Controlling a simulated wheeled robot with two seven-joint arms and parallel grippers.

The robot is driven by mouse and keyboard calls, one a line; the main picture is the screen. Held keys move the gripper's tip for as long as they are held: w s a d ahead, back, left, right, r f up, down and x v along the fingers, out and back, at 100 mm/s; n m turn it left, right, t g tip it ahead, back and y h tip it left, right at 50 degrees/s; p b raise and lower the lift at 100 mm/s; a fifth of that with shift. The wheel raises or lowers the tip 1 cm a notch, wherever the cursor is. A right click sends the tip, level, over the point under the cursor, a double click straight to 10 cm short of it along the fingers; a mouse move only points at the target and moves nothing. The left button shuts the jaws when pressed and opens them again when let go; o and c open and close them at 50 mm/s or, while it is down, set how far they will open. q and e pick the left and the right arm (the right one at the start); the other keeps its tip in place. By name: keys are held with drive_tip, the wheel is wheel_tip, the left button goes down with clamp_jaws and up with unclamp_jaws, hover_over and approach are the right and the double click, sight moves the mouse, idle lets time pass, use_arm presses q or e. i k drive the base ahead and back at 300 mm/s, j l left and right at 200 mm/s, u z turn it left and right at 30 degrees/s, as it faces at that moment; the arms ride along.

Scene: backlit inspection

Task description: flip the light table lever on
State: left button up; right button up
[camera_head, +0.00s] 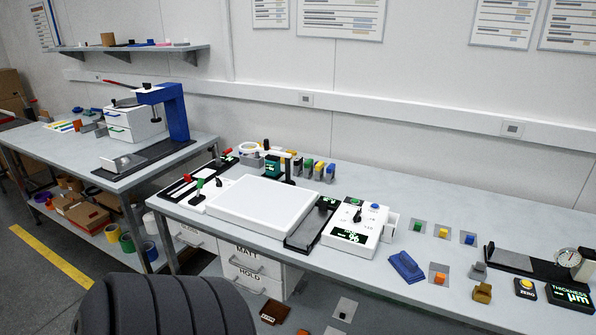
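The light table (262,205) is a flat white panel on the middle of the workbench. At its left end is a small white plate with a green-tipped lever (199,184) standing up and a small black knob (219,182). A red-tipped lever (187,178) is just behind, on a black strip. I cannot tell from markings which one belongs to the light table, nor whether it is on. Neither of my grippers is in view.
A white box with a dial and green display (355,228) stands right of the panel. Colored blocks and a thickness gauge (569,258) lie farther right. Drawers (250,268) are under the bench. A large dark ribbed shape covers the bottom left. Another bench with a blue press (175,110) stands left.

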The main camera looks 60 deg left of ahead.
sight(200, 181)
drive_tip(key=i+j, duration=0.35)
drive_tip(key=i, duration=0.15)
drive_tip(key=i+j+u, duration=0.1)
drive_tip(key=i+j, duration=0.2)
drive_tip(key=i, duration=0.2)
drive_tip(key=i+j+u, duration=0.1)
drive_tip(key=u, duration=1.6)
